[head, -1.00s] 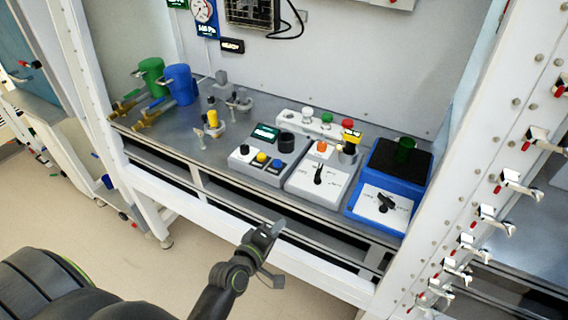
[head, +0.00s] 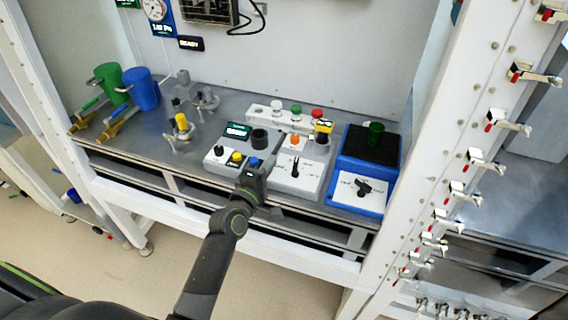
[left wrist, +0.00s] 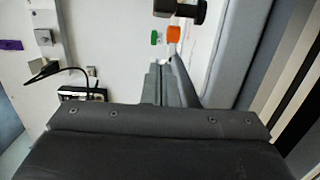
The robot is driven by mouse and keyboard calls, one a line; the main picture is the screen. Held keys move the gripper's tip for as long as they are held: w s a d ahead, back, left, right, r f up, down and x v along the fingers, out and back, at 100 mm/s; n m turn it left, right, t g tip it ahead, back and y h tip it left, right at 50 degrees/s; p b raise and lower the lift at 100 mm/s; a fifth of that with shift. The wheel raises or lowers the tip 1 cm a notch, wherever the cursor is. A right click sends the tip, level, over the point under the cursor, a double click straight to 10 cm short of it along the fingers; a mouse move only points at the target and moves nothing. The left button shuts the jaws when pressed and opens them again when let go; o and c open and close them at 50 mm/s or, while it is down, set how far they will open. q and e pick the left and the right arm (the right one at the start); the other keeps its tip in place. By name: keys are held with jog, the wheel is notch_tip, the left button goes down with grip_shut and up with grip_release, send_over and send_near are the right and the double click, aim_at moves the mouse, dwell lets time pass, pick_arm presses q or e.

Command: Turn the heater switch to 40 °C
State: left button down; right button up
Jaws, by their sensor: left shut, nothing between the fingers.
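A blue unit (head: 340,172) with a black top stands at the right of the bench and has a black rotary knob (head: 364,188) on its white front panel. Left of it, a white-grey box (head: 308,180) has a narrow black rotary lever (head: 295,168). The labels are too small to read, so I cannot tell which knob is the heater switch. My left gripper (head: 254,172) is shut and empty, in front of the grey box with buttons, left of both knobs. Its closed fingers (left wrist: 172,85) show in the left wrist view. My right gripper is out of view.
The grey box (head: 232,160) carries black, yellow and blue buttons. Behind are a strip with coloured buttons (head: 262,113) and an orange button (head: 295,141). A green vial (head: 375,133) stands on the blue unit. A white upright post (head: 440,130) bounds the bench at right.

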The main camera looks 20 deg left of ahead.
aim_at(284, 176)
pick_arm(q)
jog(key=shift+w+d, duration=0.15)
jog(key=shift+d, duration=1.85)
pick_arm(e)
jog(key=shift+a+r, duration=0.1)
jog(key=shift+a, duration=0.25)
